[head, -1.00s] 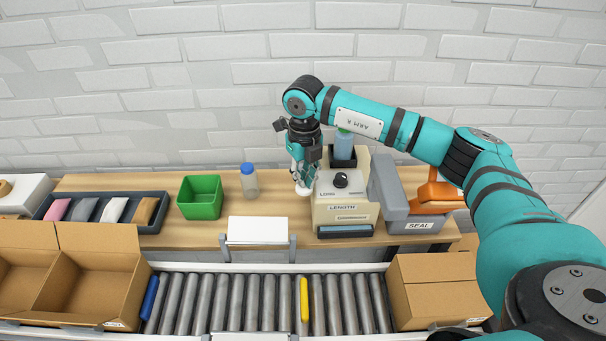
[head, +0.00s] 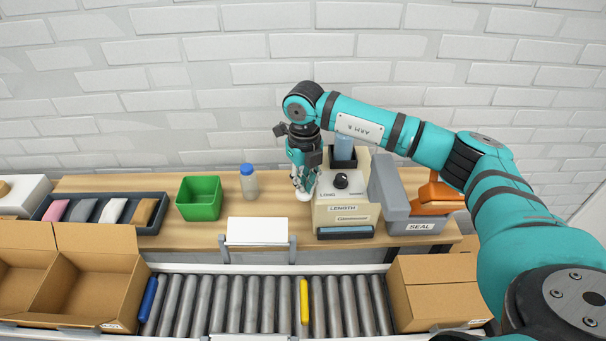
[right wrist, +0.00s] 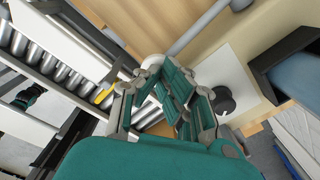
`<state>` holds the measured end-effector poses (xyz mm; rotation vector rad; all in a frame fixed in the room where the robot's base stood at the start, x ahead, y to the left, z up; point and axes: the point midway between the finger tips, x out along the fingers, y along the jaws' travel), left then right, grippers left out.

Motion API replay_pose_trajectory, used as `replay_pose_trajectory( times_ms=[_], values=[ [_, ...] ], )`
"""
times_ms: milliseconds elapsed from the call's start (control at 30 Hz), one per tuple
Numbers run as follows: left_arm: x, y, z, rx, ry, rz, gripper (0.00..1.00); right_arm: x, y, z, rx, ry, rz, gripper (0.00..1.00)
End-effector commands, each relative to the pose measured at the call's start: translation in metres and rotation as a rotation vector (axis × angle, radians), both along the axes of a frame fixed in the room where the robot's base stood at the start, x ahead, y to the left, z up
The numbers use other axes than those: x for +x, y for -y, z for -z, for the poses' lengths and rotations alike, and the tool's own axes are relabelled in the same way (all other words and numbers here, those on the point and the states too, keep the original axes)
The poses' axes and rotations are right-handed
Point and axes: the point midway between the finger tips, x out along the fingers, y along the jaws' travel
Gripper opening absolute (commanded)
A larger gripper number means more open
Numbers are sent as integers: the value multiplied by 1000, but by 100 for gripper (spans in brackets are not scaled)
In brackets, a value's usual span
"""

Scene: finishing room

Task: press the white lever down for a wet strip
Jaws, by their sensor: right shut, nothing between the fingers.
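The beige dispenser (head: 361,191) stands on the bench, with a black knob on top and a LENGTH label on its front. The white end of its lever (head: 304,194) shows low at its left side. In the right wrist view the lever's grey rod (right wrist: 196,30) runs to a white tip (right wrist: 126,64). My right gripper (head: 299,183) is shut and empty, pointing down right at the lever's white end. Its fingertips (right wrist: 150,72) partly cover that end, and I cannot tell whether they touch it.
A green bin (head: 200,213) and a blue-capped bottle (head: 249,182) stand left of the dispenser. A grey SEAL unit (head: 394,204) stands close on its right. A roller conveyor (head: 245,303) runs in front, with an open carton (head: 90,280) and another carton (head: 437,296).

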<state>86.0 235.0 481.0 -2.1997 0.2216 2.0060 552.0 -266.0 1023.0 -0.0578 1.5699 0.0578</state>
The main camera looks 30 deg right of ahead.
Motion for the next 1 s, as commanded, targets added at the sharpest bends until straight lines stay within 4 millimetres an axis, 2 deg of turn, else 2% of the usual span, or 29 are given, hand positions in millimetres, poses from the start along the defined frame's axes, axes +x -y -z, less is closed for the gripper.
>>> replay_pose_trajectory(
  times_ms=[267, 667, 1000],
  values=[
    [0, 0, 7, 0, 0, 0, 51, -4, -1, 9, 0, -1, 0, 0],
    [0, 0, 7, 0, 0, -1, 51, -4, -2, 10, 0, -1, 0, 0],
    [0, 0, 15, 0, 0, -1, 51, -7, -4, 19, 0, -1, -1, 0]
  ],
)
